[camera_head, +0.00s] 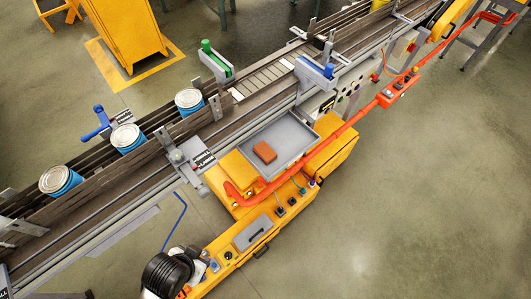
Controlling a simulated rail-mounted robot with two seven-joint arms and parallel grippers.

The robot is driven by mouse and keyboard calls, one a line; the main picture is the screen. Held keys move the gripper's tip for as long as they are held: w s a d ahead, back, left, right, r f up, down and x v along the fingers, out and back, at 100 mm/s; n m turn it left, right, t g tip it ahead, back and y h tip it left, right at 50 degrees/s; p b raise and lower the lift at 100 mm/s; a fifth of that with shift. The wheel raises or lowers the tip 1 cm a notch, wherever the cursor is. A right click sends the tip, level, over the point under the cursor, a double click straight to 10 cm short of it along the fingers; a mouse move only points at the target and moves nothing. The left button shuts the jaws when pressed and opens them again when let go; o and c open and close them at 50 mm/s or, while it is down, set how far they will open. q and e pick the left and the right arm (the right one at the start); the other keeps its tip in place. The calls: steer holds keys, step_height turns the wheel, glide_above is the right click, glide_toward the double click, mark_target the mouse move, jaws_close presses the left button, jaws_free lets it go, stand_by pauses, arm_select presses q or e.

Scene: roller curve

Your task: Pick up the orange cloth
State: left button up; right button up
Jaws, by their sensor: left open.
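The orange cloth (264,152) is a small folded brick-coloured block. It lies on the grey tray (297,131), left of the tray's middle. My right gripper is not in view.
A conveyor (225,131) runs diagonally behind the tray, with blue cans (127,138) on its left part. An orange rail (340,132) passes along the tray's right side. A yellow unit (240,235) lies in front. The floor at right is clear.

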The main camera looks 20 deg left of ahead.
arm_select(q)
steer(key=shift+o, duration=0.4)
steer(key=o, duration=1)
